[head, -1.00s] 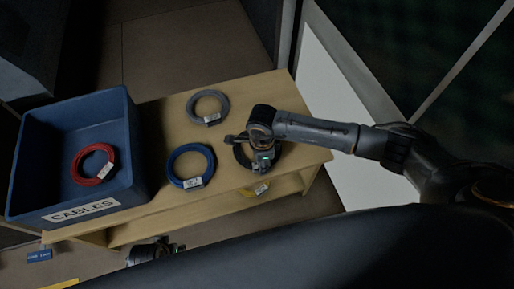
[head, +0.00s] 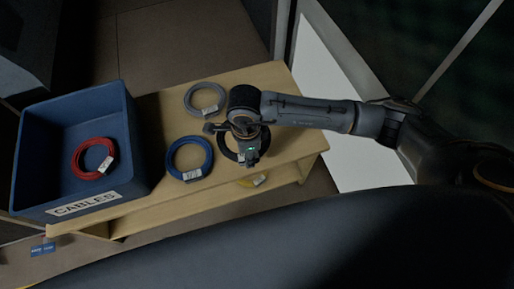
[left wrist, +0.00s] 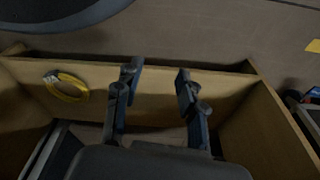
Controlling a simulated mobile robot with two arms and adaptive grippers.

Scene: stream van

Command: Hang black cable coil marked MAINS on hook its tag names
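The black cable coil (head: 224,148) is at the right end of the wooden bench in the head view, partly hidden under my right gripper (head: 249,157). The gripper points down at the coil's near side and appears shut on it, though the fingertips are hard to make out. Any gap between coil and bench top cannot be told. A MAINS marking cannot be read. No hook can be made out. My left gripper (left wrist: 158,84) is open and empty in the left wrist view, in front of the bench's lower shelf; it is out of the head view.
On the bench (head: 160,113) lie a grey coil (head: 205,98) and a blue coil (head: 189,158). A blue CABLES bin (head: 62,118) at left holds a red coil (head: 93,158). A yellow coil (left wrist: 66,88) lies on the lower shelf (left wrist: 150,108). A small blue label (head: 43,249) shows lower left.

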